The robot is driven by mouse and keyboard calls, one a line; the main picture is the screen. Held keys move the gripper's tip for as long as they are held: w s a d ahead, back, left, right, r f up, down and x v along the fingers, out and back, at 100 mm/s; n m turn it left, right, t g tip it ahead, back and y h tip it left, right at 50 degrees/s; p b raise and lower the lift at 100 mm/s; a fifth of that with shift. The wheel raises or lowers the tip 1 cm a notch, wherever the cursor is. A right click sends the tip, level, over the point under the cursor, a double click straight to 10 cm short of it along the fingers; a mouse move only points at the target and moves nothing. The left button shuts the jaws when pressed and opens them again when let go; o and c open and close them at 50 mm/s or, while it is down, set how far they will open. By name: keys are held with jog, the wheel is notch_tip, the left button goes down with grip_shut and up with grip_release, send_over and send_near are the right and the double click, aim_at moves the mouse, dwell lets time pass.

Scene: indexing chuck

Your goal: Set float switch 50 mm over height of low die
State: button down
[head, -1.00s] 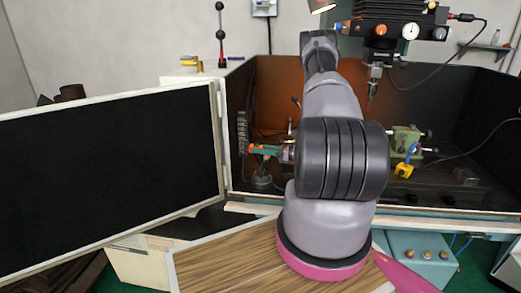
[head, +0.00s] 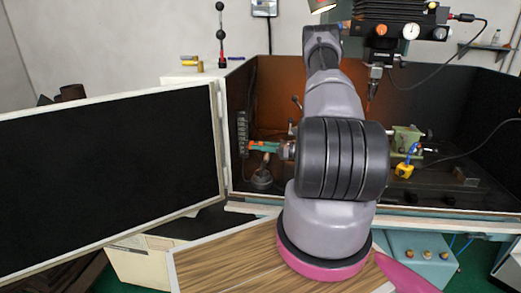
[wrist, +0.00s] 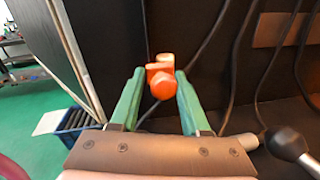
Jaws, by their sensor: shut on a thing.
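My gripper (head: 262,146) reaches left inside the dark machine enclosure, close to an upright notched strip (head: 242,132) on its left side. In the wrist view its two green fingers (wrist: 160,95) are closed on an orange-red knobbed part (wrist: 165,82), which looks like the float switch. The part sits between the fingertips, and its far side is hidden. A grey round pot-like thing (head: 261,180) stands on the enclosure floor below the gripper. I cannot tell which thing is the low die. My arm hides the middle of the enclosure.
A black door panel (head: 110,175) stands open at left. The spindle head (head: 376,72) hangs above the enclosure. Black cables (wrist: 205,45) and a black-knobbed lever (wrist: 288,143) show near the gripper.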

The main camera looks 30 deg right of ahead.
jog(key=shift+w+d+r, duration=0.25)
jog(key=shift+d+r, duration=0.15)
jog(key=shift+r, duration=0.15)
jog(key=c, duration=0.5)
grip_release()
jog(key=shift+f, duration=0.15)
jog(key=shift+c, duration=0.2)
jog(key=shift+a, duration=0.1)
jog(key=shift+a+f, duration=0.1)
jog(key=shift+s, duration=0.1)
jog(key=v, duration=1)
jog(key=shift+s+d, duration=0.25)
jog(key=shift+s, duration=0.05)
